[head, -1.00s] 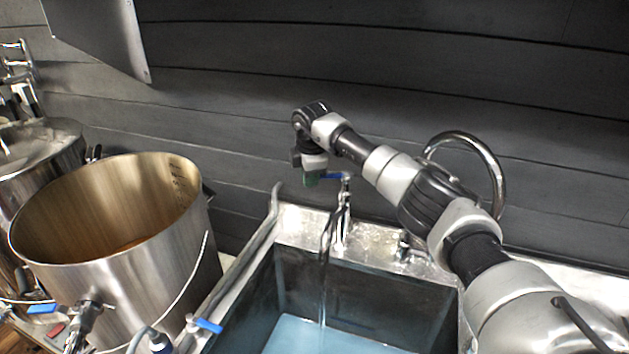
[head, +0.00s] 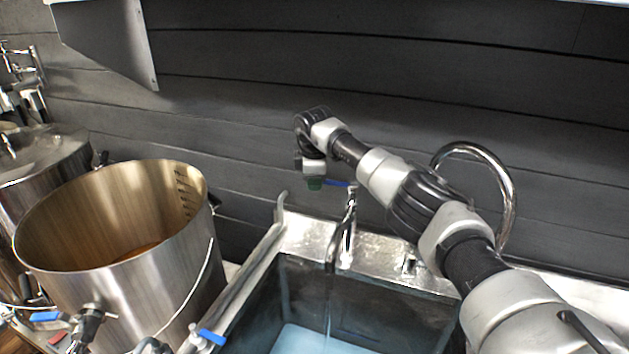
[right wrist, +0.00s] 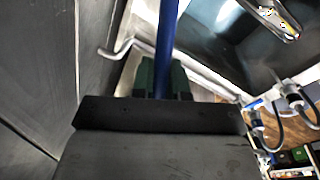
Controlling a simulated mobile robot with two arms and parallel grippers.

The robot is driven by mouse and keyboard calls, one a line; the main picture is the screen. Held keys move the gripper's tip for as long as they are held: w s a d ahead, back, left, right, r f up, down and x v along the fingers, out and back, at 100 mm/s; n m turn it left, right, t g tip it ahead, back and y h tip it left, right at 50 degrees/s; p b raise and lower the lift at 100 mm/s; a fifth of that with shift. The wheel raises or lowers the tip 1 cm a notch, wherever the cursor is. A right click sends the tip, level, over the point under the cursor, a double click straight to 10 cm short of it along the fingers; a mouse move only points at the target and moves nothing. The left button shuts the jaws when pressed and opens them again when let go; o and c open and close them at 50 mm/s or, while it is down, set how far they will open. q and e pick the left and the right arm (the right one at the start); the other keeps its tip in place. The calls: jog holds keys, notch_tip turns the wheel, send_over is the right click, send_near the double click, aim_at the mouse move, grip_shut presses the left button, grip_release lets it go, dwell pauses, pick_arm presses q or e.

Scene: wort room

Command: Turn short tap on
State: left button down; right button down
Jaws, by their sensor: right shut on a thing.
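The short tap (head: 348,232) is a chrome spout at the back rim of the sink, with a blue lever (head: 339,184) at its top. The lever points left toward my right gripper (head: 315,184). A thin stream of water falls from the spout into the sink. In the right wrist view the blue lever (right wrist: 166,45) runs between the green fingertips of my right gripper (right wrist: 163,80), which is shut on it. My left gripper is not in view.
The sink (head: 370,282) holds bluish water. A large steel pot (head: 150,290) stands to its left. A tall curved chrome pipe (head: 507,195) rises behind my right arm. A dark plank wall (head: 400,70) is close behind the taps.

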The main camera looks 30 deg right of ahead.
jog(key=c, duration=1.1)
grip_release()
jog(key=shift+r, duration=0.1)
jog(key=r+b, duration=0.1)
jog(key=r, duration=0.2)
jog(key=s+r, duration=0.1)
jog(key=r, duration=0.3)
jog(key=s+a+r+b, duration=0.1)
jog(key=r, duration=0.2)
jog(key=shift+r+b, duration=0.3)
jog(key=shift+b, duration=0.05)
jog(key=shift+f, duration=0.1)
